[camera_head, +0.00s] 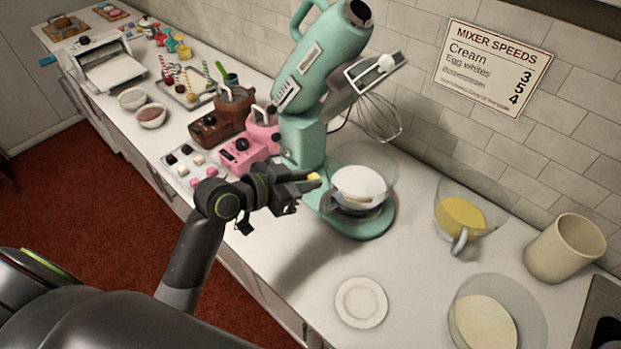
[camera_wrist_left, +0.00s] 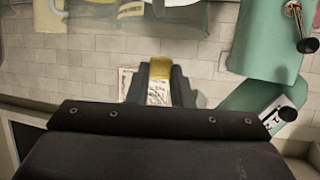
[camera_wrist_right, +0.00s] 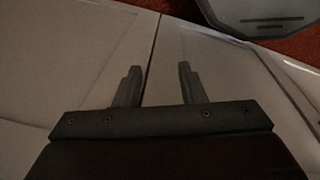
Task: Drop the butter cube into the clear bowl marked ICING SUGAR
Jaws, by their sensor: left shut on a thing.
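The yellow butter cube (camera_head: 314,179) is held at the tips of my left gripper (camera_head: 305,182), just left of the mixer bowl and above the counter. In the left wrist view the butter cube (camera_wrist_left: 160,68) sits between the two fingers. A clear bowl (camera_head: 362,168) with white contents is at the mixer. A clear bowl (camera_head: 480,212) with yellow contents stands right of it, and a clear bowl (camera_head: 527,318) with pale contents stands nearer. I cannot read an ICING SUGAR mark on any. My right gripper (camera_wrist_right: 158,84) is open and empty.
The green stand mixer (camera_head: 303,140) with a raised whisk (camera_head: 378,115) rises behind my left gripper. A white saucer (camera_head: 361,302) lies in front and a beige pot (camera_head: 564,248) stands at the right. Small pink and brown mixers and trays fill the left. Counter around the saucer is clear.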

